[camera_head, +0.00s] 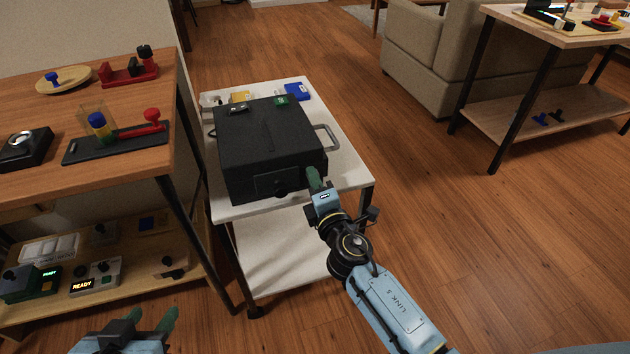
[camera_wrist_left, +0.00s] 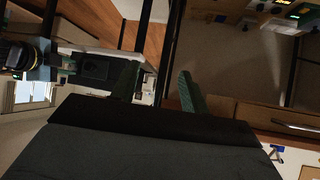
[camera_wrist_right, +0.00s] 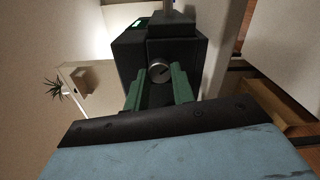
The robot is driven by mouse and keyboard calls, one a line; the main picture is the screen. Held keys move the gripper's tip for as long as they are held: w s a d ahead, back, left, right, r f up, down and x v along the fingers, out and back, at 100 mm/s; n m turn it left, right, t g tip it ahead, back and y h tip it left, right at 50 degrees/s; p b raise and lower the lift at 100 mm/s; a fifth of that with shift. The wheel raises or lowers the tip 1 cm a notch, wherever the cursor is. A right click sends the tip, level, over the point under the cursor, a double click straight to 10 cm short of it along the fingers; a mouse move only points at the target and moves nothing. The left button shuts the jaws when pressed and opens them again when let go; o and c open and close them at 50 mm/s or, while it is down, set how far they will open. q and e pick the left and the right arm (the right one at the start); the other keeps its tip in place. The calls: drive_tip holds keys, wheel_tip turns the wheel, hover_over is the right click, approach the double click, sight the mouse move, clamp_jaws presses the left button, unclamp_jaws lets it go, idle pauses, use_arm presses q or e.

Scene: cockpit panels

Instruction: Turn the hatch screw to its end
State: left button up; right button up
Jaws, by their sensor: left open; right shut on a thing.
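The black hatch box (camera_head: 270,140) stands on a white-topped cart. Its front face has a dark panel (camera_head: 268,184). The right wrist view shows the hatch screw (camera_wrist_right: 160,71), a round grey knob with a slot line, on the box front. My right gripper (camera_head: 313,174) is at the lower right of the box; its green fingers (camera_wrist_right: 160,78) are shut on the screw, one on each side. The fingers hide the exact contact in the head view. My left gripper (camera_head: 149,318) is open and empty at the lower left, away from the box; its fingers also show spread in the left wrist view (camera_wrist_left: 158,80).
A wooden shelf table (camera_head: 60,195) with several devices stands left of the cart (camera_head: 345,180). A blue item (camera_head: 298,91) and a yellow one (camera_head: 240,97) lie behind the box.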

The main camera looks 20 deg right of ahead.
use_arm(q)
drive_tip(key=s+a+f+g+y+p, duration=0.2)
drive_tip(key=s+a+f+g+p, duration=0.1)
drive_tip(key=s+f+g, duration=0.4)
drive_tip(key=shift+s+a+f+n, duration=0.3)
drive_tip(key=shift+s+a, duration=0.55)
drive_tip(key=shift+s, duration=0.2)
use_arm(e)
drive_tip(key=shift+d+f+n, duration=0.1)
drive_tip(key=shift+f+n, duration=0.05)
drive_tip(key=shift+n, duration=6.25)
drive_tip(key=o, duration=1)
